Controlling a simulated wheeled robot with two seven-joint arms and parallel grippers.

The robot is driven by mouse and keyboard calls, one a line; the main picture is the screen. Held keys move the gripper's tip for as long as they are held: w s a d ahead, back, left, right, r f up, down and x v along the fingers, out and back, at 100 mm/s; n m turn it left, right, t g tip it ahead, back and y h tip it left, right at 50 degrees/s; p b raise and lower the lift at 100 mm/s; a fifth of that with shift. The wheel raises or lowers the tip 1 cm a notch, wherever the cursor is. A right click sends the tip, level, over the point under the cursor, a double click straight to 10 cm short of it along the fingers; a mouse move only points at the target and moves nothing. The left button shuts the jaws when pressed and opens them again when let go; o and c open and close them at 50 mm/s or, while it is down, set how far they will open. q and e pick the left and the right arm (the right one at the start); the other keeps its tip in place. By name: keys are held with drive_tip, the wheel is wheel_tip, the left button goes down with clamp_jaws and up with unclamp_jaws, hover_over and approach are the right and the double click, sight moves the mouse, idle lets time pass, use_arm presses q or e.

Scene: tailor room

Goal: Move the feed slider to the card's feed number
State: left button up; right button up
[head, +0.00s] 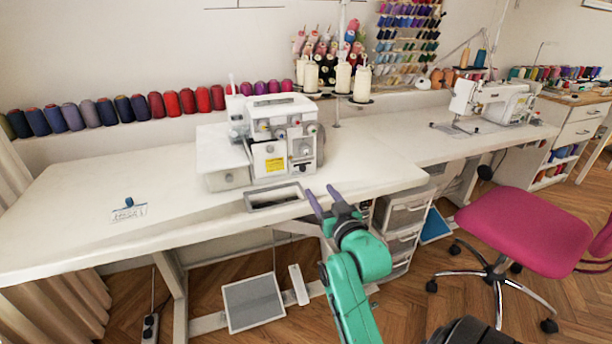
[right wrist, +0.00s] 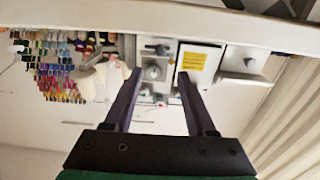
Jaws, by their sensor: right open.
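The white overlock machine (head: 283,135) stands on the worktable, with a yellow label and several dials on its front. A small white card (head: 129,213) lies on the table at the left, with a blue object (head: 129,202) at its back edge; its print is too small to read. I cannot make out the feed slider for certain. My right gripper (head: 323,193) is open and empty at the table's front edge, right of and in front of the machine, apart from it. In the right wrist view the open fingers (right wrist: 159,76) point toward the machine's front (right wrist: 195,62). My left gripper is out of view.
A second sewing machine (head: 490,102) and a pink chair (head: 525,230) are at the right. The left tabletop is mostly clear.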

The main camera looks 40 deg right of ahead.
sight(303, 170)
drive_tip(key=x, duration=1.1)
drive_tip(key=shift+f, duration=0.1)
drive_tip(key=shift+c, duration=0.3)
clamp_jaws()
drive_tip(key=shift+a, duration=0.1)
idle(0.4)
